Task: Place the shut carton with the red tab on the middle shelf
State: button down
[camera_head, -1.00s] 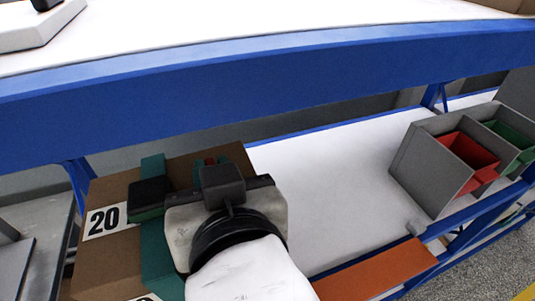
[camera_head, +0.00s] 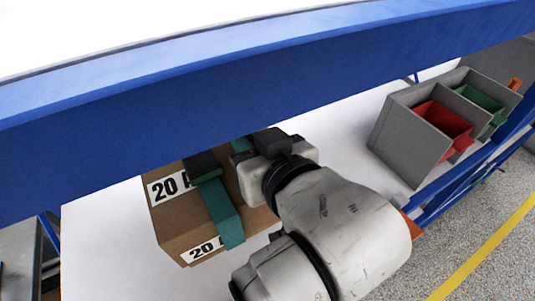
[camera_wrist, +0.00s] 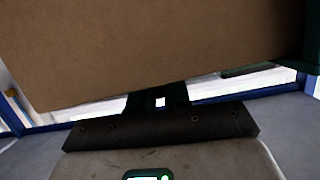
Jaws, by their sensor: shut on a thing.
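The brown carton (camera_head: 185,215) has white labels starting with "20" and a teal band (camera_head: 225,215). It is in the head view, left of centre, over the white shelf (camera_head: 100,215) and below the blue beam. My gripper (camera_head: 222,165) is shut on the carton at its upper side. In the wrist view, the carton (camera_wrist: 150,50) fills most of the top, in front of the gripper's dark mount (camera_wrist: 160,130). The red tab is hidden now. I cannot tell whether the carton's underside touches the shelf.
A thick blue beam (camera_head: 270,80) crosses above the carton and my arm. A grey bin (camera_head: 405,140) with red (camera_head: 440,125) and green (camera_head: 480,105) inserts stands on the shelf at right.

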jog(key=f, duration=0.1)
jog(key=w+d+f, duration=0.2)
jog(key=f, duration=0.1)
jog(key=shift+w+d, duration=0.1)
jog(key=shift+w, duration=0.15)
notch_tip(320, 180, down, 4)
jog(key=b, duration=0.3)
jog(key=shift+w+d+r, duration=0.1)
jog(key=shift+r, duration=0.25)
jog(key=c, duration=1.1)
grip_release()
